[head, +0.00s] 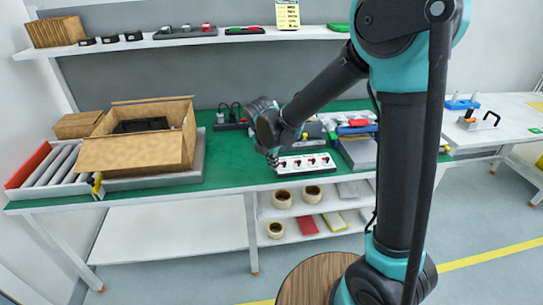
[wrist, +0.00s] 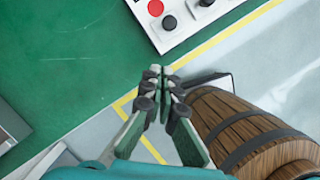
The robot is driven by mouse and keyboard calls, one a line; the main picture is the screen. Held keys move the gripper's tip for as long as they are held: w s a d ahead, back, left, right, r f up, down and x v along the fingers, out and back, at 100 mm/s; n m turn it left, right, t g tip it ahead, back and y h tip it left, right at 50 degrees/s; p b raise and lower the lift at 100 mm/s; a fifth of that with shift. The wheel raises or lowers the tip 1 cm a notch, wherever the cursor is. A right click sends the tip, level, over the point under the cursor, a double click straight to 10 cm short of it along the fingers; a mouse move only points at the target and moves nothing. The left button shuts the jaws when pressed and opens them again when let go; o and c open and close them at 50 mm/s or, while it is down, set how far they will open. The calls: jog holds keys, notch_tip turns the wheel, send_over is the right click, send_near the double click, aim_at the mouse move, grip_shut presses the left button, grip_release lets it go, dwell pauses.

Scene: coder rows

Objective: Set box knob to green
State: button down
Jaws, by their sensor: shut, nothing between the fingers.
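A white control box (head: 305,164) with a row of small red and black controls lies near the front edge of the green workbench. In the wrist view the box (wrist: 185,30) is cut off by the top edge. It shows a red round button (wrist: 155,8) and a black knob (wrist: 169,23), with another dark knob at the frame edge. Which way any knob points is too small to tell, and I see no green mark. My gripper (wrist: 163,72) is shut and empty, apart from the box. In the head view my gripper (head: 272,160) is at the box's left end.
An open cardboard box (head: 135,155) stands on the workbench (head: 235,155) to the left. Stacked trays and tools (head: 358,150) lie right of the control box. Dark plugs (head: 228,118) stand behind. The bench between the cardboard box and my gripper is clear.

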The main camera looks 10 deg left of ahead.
aim_at(280, 165)
jog(key=shift+w+d+f, duration=0.25)
jog(key=shift+w+d, duration=0.1)
jog(key=shift+w, duration=0.25)
jog(key=shift+w+d+f, duration=0.3)
jog(key=shift+w, duration=0.35)
jog(key=shift+w+d+f, duration=0.25)
jog(key=shift+w+d, duration=0.1)
jog(key=shift+w, duration=0.25)
jog(key=shift+w+a, duration=0.25)
jog(key=shift+w, duration=0.65)
jog(key=shift+w+a, duration=0.25)
jog(key=shift+w, duration=0.6)
jog(key=shift+s, duration=0.1)
jog(key=shift+s+a, duration=0.2)
jog(key=shift+s, duration=0.05)
jog(key=s, duration=0.1)
jog(key=s+a+r, duration=0.1)
jog(key=s+r, duration=0.1)
jog(key=shift+s+a+r, duration=0.1)
jog(key=shift+s+a, duration=0.1)
jog(key=shift+a, duration=0.15)
jog(key=v, duration=0.8)
jog(key=shift+r, duration=0.25)
